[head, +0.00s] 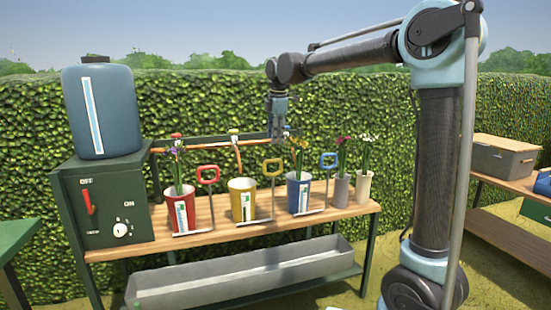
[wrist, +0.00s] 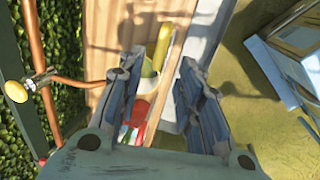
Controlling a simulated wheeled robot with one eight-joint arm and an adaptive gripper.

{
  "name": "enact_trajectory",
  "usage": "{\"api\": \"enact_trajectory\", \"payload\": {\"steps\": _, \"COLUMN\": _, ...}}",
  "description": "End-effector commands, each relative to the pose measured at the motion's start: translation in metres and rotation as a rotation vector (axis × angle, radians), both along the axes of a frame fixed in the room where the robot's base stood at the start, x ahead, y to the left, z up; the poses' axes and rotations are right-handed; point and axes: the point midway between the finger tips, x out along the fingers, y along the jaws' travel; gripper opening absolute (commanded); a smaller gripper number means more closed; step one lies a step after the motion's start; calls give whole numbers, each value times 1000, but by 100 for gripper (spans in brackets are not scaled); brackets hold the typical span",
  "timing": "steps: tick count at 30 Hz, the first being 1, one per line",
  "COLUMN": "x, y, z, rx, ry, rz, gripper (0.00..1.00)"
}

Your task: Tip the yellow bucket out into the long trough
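The yellow bucket (head: 241,205) stands upright on the wooden bench top, between a red bucket and a blue bucket. Its yellow D-shaped handle (head: 273,162) rises on a metal rod at its right. The long grey trough (head: 245,279) lies on the lower shelf, below the bench top. My gripper (head: 277,135) hangs pointing down above the bench, close to the yellow handle. In the wrist view its two fingers (wrist: 160,65) are apart, with nothing held between them. A yellow part (wrist: 165,45) shows beyond the fingers, partly hidden.
The red bucket (head: 181,211) and blue bucket (head: 299,195) hold flowers and have similar handles. Two pale pots (head: 363,187) stand at the right end. A blue tank (head: 103,115) sits on a green control box (head: 105,215) at the left. A copper pipe (head: 205,144) runs behind.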

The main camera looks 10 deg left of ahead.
Motion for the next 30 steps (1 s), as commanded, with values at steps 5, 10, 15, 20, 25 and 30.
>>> {"api": "enact_trajectory", "payload": {"steps": 5, "x": 6, "y": 3, "z": -32, "rx": 0, "ry": 0, "rz": 0, "gripper": 33}}
{"api": "enact_trajectory", "payload": {"steps": 10, "x": 10, "y": 6, "z": -60, "rx": 0, "ry": 0, "rz": 0, "gripper": 33}}
{"api": "enact_trajectory", "payload": {"steps": 15, "x": 14, "y": 8, "z": -80, "rx": 0, "ry": 0, "rz": 0, "gripper": 33}}
{"api": "enact_trajectory", "payload": {"steps": 20, "x": 15, "y": 9, "z": -90, "rx": 0, "ry": 0, "rz": 0, "gripper": 33}}
{"api": "enact_trajectory", "payload": {"steps": 25, "x": 16, "y": 10, "z": -93, "rx": 0, "ry": 0, "rz": 0, "gripper": 33}}
{"api": "enact_trajectory", "payload": {"steps": 30, "x": 16, "y": 10, "z": -93, "rx": 0, "ry": 0, "rz": 0, "gripper": 31}}
